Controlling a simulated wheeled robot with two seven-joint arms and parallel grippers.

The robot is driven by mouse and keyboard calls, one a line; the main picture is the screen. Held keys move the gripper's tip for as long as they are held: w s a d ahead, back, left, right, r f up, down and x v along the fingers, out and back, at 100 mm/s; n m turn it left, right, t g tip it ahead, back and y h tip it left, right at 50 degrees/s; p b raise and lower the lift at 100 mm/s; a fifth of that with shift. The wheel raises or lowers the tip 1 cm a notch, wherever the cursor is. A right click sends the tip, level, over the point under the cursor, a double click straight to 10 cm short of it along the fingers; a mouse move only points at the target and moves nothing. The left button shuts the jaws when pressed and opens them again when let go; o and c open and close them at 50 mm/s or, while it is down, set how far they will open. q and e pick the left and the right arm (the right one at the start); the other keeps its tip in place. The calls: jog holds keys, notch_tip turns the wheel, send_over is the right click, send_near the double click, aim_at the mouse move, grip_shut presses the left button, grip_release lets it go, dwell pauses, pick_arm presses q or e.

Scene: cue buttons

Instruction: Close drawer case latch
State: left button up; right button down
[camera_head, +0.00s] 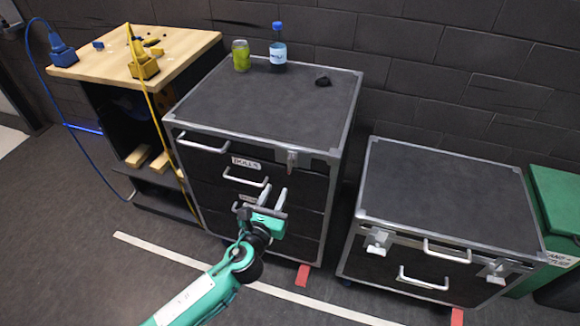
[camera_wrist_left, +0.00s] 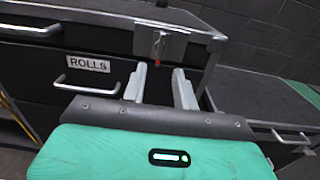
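The tall dark drawer case (camera_head: 262,103) has metal edging and stands in the middle of the head view. Its latch (camera_head: 291,159) is a small metal piece at the top right of the front. The latch also shows in the left wrist view (camera_wrist_left: 158,46), with a red tip at its lower end. I cannot tell its exact position. My teal left gripper (camera_head: 273,198) is in front of the case, below the latch. In the left wrist view its two pale fingers (camera_wrist_left: 160,82) are apart and empty, just below the latch. My right gripper is not in view.
A lower drawer case (camera_head: 442,187) with its own latches stands to the right, beside a green bin (camera_head: 556,200). A jar (camera_head: 241,56), a bottle (camera_head: 278,52) and a black lump (camera_head: 323,81) are on the tall case. A wooden-topped bench (camera_head: 180,43) is left. The floor in front is clear.

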aim_at(288, 166)
pick_arm(q)
jog(key=x, duration=0.9)
jog(key=shift+w+d, duration=0.2)
jog(key=shift+w, duration=0.1)
jog(key=shift+w+d+f, duration=0.1)
jog(key=shift+w+d, duration=0.1)
jog(key=shift+w, duration=0.3)
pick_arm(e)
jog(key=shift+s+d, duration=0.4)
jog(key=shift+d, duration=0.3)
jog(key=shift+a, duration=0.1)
